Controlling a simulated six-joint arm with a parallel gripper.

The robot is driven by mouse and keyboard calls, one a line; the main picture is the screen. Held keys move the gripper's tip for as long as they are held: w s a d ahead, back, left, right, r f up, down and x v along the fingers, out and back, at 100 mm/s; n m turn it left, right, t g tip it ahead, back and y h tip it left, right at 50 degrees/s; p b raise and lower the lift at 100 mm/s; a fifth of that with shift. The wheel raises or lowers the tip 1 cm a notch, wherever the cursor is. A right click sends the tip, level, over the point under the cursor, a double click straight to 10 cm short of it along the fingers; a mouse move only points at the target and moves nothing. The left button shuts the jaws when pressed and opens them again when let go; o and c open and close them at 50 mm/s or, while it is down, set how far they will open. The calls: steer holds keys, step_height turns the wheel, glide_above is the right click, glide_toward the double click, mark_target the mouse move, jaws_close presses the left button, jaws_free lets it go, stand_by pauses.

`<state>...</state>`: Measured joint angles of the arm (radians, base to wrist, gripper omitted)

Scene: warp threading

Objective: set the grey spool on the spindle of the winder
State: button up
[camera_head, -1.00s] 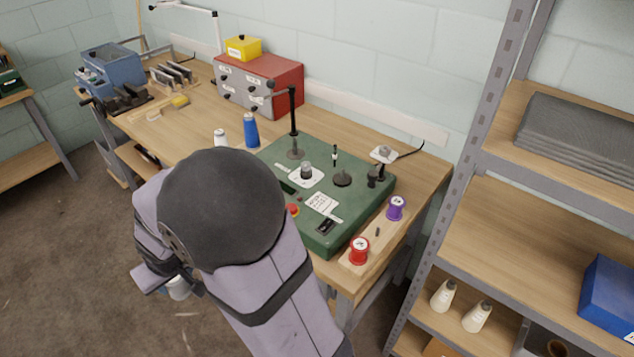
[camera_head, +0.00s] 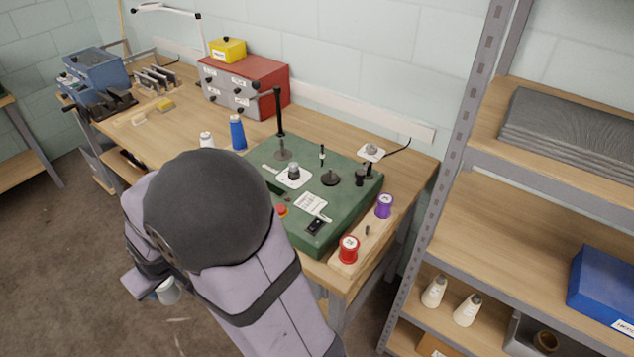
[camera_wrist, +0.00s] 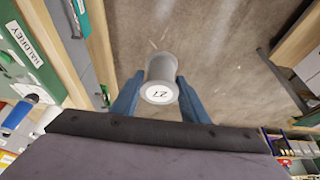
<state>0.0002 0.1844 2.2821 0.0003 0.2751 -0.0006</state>
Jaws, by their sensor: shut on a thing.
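The grey spool (camera_wrist: 161,72), with a white label on its end, sits between the two blue fingers of my gripper (camera_wrist: 160,95) in the wrist view. The gripper is shut on it, above the floor. In the head view a pale part of the spool (camera_head: 169,291) shows below my wrist, left of the bench; my arm hides most of the gripper. The green winder (camera_head: 317,236) stands on the bench to the right. A thin upright post (camera_head: 322,155) and a black disc (camera_head: 330,178) show on its top; I cannot tell if they join as its spindle.
A red spool (camera_head: 348,250) and a purple spool (camera_head: 384,206) stand on a wooden strip right of the winder. A tall black arm (camera_head: 280,115) rises from its back. A metal shelf upright (camera_head: 455,150) borders the right.

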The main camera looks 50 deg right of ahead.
stand_by(0.4)
steer(key=shift+w+d+r, duration=0.2)
steer(key=shift+w+d, duration=0.2)
steer(key=w+d+r+m+h+p, duration=0.1)
steer(key=w+d+r+m+p, duration=0.2)
steer(key=d, duration=1)
steer(key=w+d+r+m+h, duration=0.1)
steer(key=w+d+m, duration=0.4)
steer(key=d, duration=0.8)
steer(key=s+d+m+g+h+p, duration=0.1)
steer(key=s+d, duration=0.5)
steer(key=d, duration=0.9)
steer(key=s+d+r+m+g+h+p, duration=0.1)
steer(key=s+d+m, duration=0.3)
steer(key=d, duration=1.1)
steer(key=s+p, duration=0.1)
steer(key=s, duration=0.2)
steer(key=shift+r+m+g, duration=0.25)
steer(key=shift+m+g, duration=0.05)
steer(key=shift+g, duration=0.1)
steer(key=shift+s+d+f, duration=0.1)
steer(key=shift+f, duration=0.1)
